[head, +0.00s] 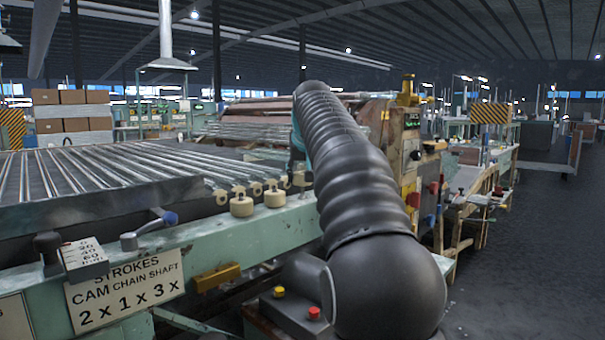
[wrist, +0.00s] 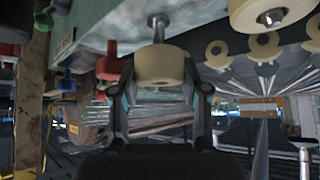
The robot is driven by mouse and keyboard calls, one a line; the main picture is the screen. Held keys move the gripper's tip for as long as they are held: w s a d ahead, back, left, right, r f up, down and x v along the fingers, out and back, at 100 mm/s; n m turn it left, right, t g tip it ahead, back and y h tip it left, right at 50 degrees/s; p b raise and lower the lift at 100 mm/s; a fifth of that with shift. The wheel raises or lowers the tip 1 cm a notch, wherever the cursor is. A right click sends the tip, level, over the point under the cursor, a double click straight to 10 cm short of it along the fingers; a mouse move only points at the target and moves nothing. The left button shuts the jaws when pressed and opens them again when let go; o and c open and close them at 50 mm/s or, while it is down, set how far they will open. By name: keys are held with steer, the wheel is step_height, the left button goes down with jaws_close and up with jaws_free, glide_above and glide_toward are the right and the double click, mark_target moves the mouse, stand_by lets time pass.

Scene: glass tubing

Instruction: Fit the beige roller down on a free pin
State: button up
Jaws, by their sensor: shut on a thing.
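In the wrist view, my gripper (wrist: 160,86) is shut on a beige roller (wrist: 160,65), with one finger on each side of it. A metal pin (wrist: 158,27) shows just past the roller, in line with it. I cannot tell whether the roller touches the pin or is apart from it. Another beige roller (wrist: 262,10) sits on its own pin to the right. In the head view, two beige rollers (head: 241,206) (head: 275,197) stand on the green rail (head: 235,240). My arm hides the gripper and the held roller there.
Several small beige wheels (wrist: 264,46) line the glass-tube conveyor beside the rail; the conveyor bed (head: 80,175) shows in the head view. Red and green knobs (wrist: 108,68) are left of my gripper. A control panel (head: 410,150) stands right of my arm.

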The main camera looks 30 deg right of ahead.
mark_target(303, 185)
steer(key=shift+f+b, duration=1.1)
steer(key=shift+f, duration=0.45)
steer(key=o, duration=1.2)
steer(key=shift+r, duration=0.1)
steer(key=v, duration=1.2)
